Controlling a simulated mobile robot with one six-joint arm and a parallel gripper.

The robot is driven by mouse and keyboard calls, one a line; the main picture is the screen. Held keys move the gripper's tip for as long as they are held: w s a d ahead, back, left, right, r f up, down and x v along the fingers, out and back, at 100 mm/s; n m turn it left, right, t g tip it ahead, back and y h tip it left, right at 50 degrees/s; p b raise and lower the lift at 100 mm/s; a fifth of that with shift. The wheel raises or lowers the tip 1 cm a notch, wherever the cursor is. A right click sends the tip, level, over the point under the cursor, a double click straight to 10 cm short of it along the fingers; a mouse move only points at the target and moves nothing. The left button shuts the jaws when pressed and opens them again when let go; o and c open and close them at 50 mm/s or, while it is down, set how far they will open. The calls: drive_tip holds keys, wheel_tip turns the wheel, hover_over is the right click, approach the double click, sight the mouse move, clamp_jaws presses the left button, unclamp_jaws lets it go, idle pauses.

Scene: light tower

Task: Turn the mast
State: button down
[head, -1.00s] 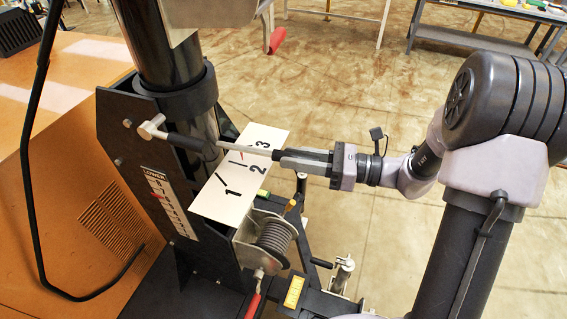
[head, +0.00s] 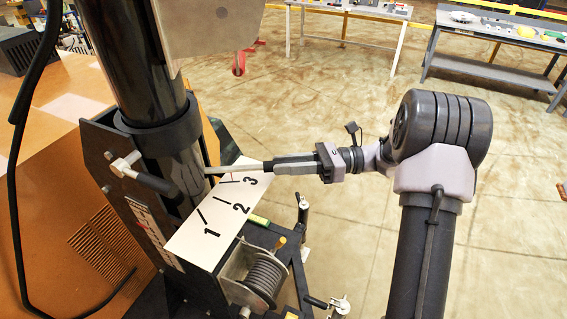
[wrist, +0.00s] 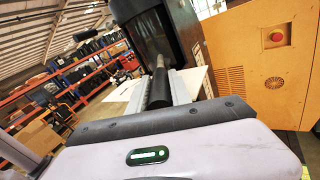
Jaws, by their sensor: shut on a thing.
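The mast (head: 135,60) is a thick black tube standing in a dark collar (head: 160,132) at the left of the head view. A thin silver turning bar (head: 235,170) sticks out from the mast to the right, above a white plate (head: 190,240) marked 1, 2 and 3. The bar passes just beyond the 3. My gripper (head: 272,166) is shut on the bar's outer end. In the wrist view a black grip (wrist: 160,90) lies between the gripper's fingers (wrist: 165,98), which hide part of it.
A silver T-shaped handle with a black grip (head: 152,180) juts out left of the mast. A winch drum (head: 262,280) sits below the plate. An orange cabinet (head: 85,190) stands at left, with a black cable (head: 12,200) before it. Open floor (head: 520,200) lies right.

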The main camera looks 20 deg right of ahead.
drive_tip(key=shift+f, duration=0.1)
drive_tip(key=c, duration=1.2)
unclamp_jaws()
drive_tip(key=s+d, duration=0.1)
drive_tip(key=d, duration=0.4)
drive_tip(key=d+p, duration=0.1)
drive_tip(key=d, duration=0.5)
drive_tip(key=s+d, duration=0.1)
drive_tip(key=d, duration=0.5)
drive_tip(key=shift+s, duration=0.35)
